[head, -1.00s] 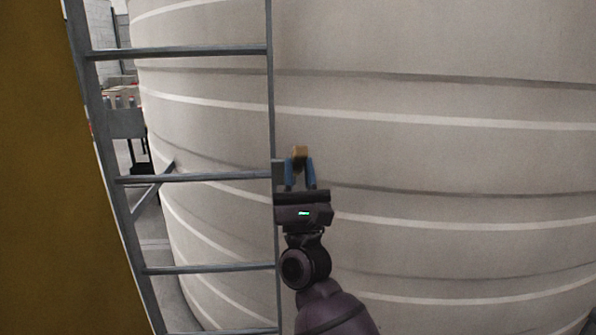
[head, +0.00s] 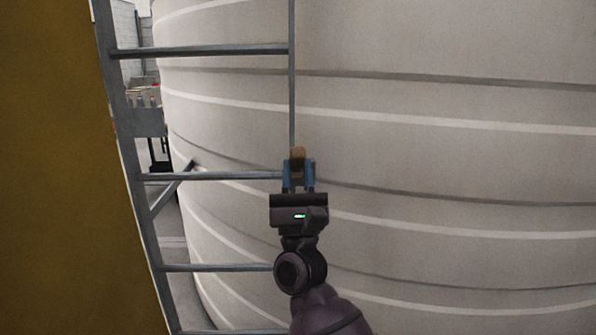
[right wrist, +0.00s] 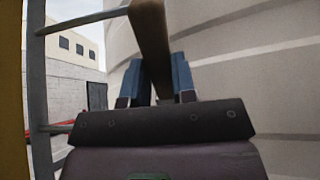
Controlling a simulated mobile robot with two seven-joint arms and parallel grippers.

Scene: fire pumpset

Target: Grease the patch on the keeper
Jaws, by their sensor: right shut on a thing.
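My right gripper (head: 298,172) is in the middle of the head view, in front of the ladder's right rail. Its blue fingers are shut on a small brown wooden-looking piece (head: 298,154), which sticks up past the fingertips. In the right wrist view this piece (right wrist: 150,40) is a long brown bar with a dark lower part, between the two blue fingers (right wrist: 159,82). I cannot tell which tool it is. I see no keeper and no grease patch in either view. My left gripper is not in view.
A grey metal ladder (head: 215,176) stands close by on the left, against a large pale ribbed tank (head: 450,160). A mustard-yellow panel (head: 60,200) fills the left edge. Through the gap behind the ladder, a cart (head: 147,122) with small items stands far back.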

